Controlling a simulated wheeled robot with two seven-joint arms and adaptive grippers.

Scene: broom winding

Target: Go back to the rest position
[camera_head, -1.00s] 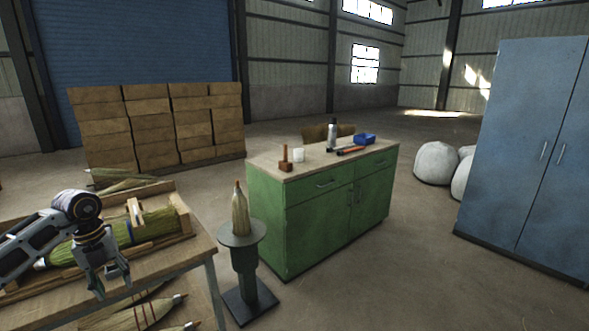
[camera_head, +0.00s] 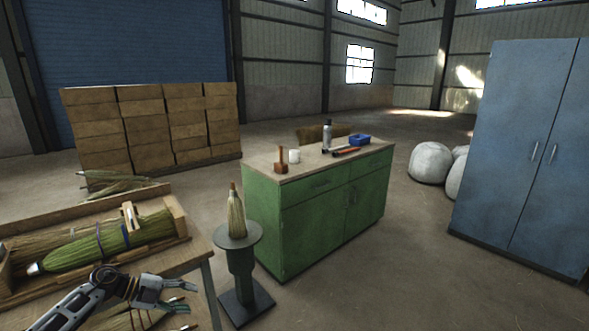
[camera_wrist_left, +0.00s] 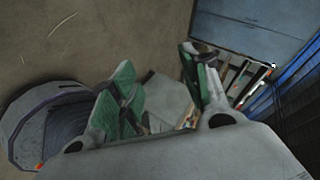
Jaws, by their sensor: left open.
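My right gripper is in neither view.
A small bundle of bristles (camera_head: 236,214) stands upright on a round pedestal (camera_head: 240,265). Stacked boxes (camera_head: 150,130) stand behind. Open floor lies at the right.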

